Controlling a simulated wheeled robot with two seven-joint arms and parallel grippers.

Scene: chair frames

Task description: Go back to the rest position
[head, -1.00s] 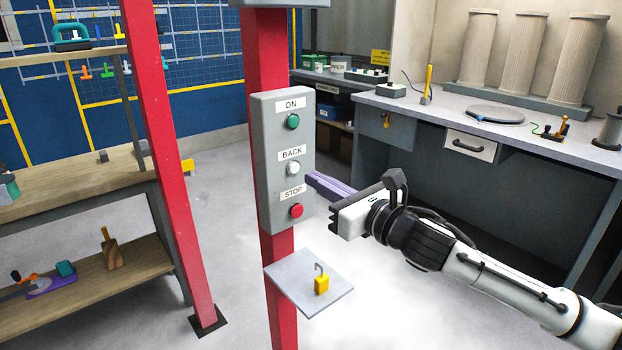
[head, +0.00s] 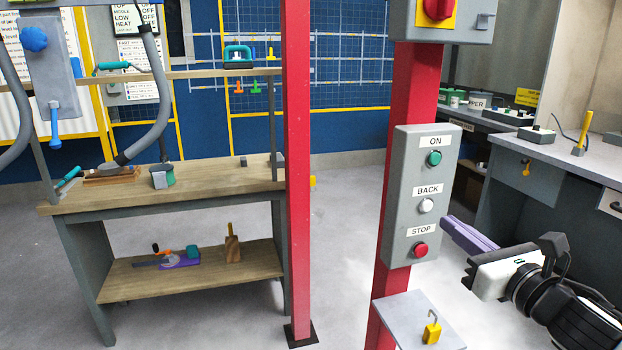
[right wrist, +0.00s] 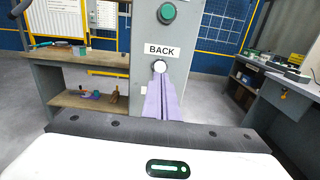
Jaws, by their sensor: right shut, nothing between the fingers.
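My right gripper (head: 470,236) is on the right in the head view, its purple fingers shut and empty. It points at the grey control box (head: 401,220) on a red post. The box has a green ON button (head: 434,158), a white BACK button (head: 426,206) and a red STOP button (head: 420,250). In the right wrist view the shut fingers (right wrist: 161,82) show just below the white BACK button (right wrist: 160,67); I cannot tell whether they touch the box. My left gripper is not in view.
A small shelf (head: 395,325) with a yellow padlock (head: 432,332) juts out below the box. A second red post (head: 298,180) stands left of it. A wooden workbench (head: 200,185) is at the left and a grey counter (head: 520,145) at the right. Open floor lies between the posts.

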